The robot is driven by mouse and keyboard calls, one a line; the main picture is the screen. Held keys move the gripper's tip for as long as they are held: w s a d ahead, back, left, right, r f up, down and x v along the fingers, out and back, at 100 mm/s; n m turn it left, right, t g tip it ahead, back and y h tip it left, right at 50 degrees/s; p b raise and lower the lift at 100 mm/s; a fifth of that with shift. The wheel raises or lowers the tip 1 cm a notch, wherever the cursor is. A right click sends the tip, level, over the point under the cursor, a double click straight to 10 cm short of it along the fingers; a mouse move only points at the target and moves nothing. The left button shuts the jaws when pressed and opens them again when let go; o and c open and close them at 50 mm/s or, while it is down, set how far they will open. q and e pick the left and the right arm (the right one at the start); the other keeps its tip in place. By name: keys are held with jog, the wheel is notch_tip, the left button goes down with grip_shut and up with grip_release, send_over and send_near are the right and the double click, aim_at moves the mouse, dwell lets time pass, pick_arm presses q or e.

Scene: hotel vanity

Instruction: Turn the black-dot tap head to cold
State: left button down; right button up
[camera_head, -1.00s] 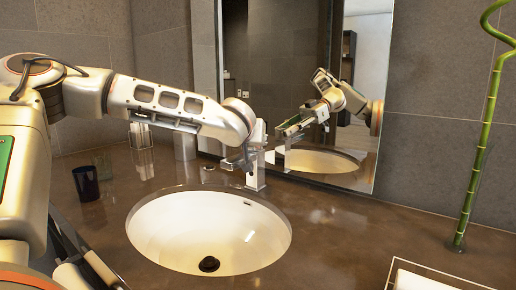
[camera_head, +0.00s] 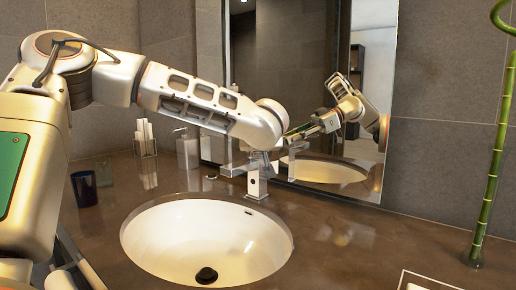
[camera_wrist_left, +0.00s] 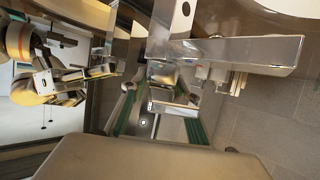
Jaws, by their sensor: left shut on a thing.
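The chrome tap (camera_head: 257,186) stands behind the basin, with a small dark mark on its front. In the left wrist view, the chrome tap (camera_wrist_left: 225,52) fills the top, and a black dot shows on its metal. My left gripper (camera_head: 259,158) is at the tap's top, shut on the tap head. The wrist and tap overlap in the head view, so the head's exact angle is unclear. In the left wrist view, the fingers are hard to separate from shiny metal and reflections. My right gripper is not in view.
The white oval basin (camera_head: 205,235) is set in the brown counter (camera_head: 335,245). A mirror (camera_head: 310,75) stands close behind the tap and reflects my arm. A dark cup (camera_head: 84,188), dispenser (camera_head: 187,150) and holder (camera_head: 145,145) stand left. A bamboo stalk (camera_head: 495,165) rises at right.

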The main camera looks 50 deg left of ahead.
pick_arm(q)
jog(key=c, duration=1.5)
grip_release()
jog(key=shift+f, duration=0.1)
jog(key=shift+s+d+r, duration=0.2)
jog(key=shift+d+r, duration=0.05)
jog(key=shift+d, duration=0.05)
jog(key=v, duration=1.1)
jog(key=shift+s, duration=0.1)
